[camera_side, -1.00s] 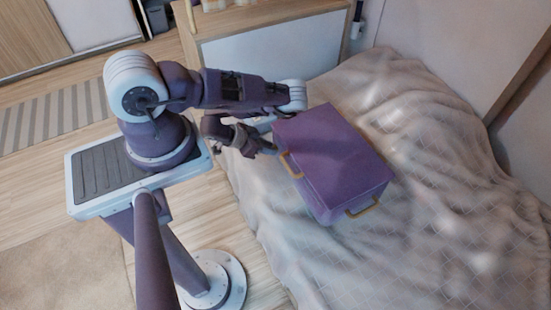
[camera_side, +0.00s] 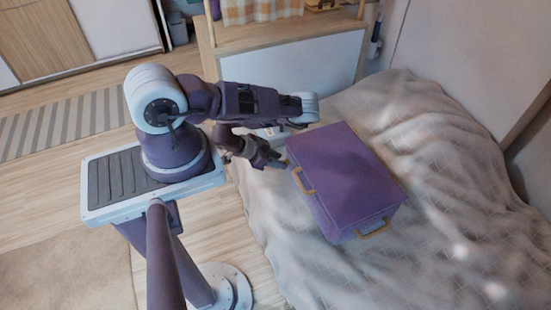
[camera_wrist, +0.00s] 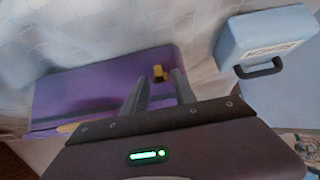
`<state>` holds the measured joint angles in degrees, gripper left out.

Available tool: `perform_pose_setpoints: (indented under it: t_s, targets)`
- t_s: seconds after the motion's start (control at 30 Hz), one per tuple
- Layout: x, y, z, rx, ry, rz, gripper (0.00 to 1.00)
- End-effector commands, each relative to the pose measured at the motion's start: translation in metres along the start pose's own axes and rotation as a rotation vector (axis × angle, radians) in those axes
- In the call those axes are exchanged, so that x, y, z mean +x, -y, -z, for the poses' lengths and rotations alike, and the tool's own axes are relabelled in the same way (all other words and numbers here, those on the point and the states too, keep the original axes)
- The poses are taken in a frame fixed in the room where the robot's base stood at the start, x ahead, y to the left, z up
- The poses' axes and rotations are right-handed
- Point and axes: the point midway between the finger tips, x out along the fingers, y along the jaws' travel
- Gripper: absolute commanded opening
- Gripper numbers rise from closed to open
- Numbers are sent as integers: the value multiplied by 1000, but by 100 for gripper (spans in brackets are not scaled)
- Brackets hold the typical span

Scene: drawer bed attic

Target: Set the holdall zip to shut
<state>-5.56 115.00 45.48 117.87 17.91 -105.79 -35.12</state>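The holdall (camera_side: 350,178) is a purple box-shaped bag with tan handles on the bed. Its purple side also shows in the wrist view (camera_wrist: 85,92). A small yellow-orange tab (camera_wrist: 158,73), which looks like the zip pull, sits near the right end of that side. My gripper (camera_wrist: 162,78) has its two grey fingers apart, and the tab shows between and just beyond their tips. I cannot tell whether they touch it. In the side view my gripper (camera_side: 284,162) is beside the holdall's upper left edge. The zip track is not clear in either view.
The rumpled pale bedspread (camera_side: 455,180) lies around the holdall, with free room to its right. A light blue case (camera_wrist: 262,38) with a dark handle stands close at the right in the wrist view. A wooden-topped cabinet (camera_side: 290,60) is behind the arm.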

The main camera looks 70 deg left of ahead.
Motion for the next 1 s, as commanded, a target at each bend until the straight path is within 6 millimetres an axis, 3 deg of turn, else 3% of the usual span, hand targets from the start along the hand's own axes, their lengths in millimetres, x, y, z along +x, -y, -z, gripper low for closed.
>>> perform_pose_setpoints:
  t_s: [0.17,0.3,0.83,0.93,1.0]
  targets:
    - [-41,2,0,-6,2,8,33]
    - [-56,2,0,-8,1,8,33]
    - [-61,1,2,0,-1,5,33]
    - [-51,15,30,20,-8,60,33]
    - [-42,30,68,33,-11,132,33]
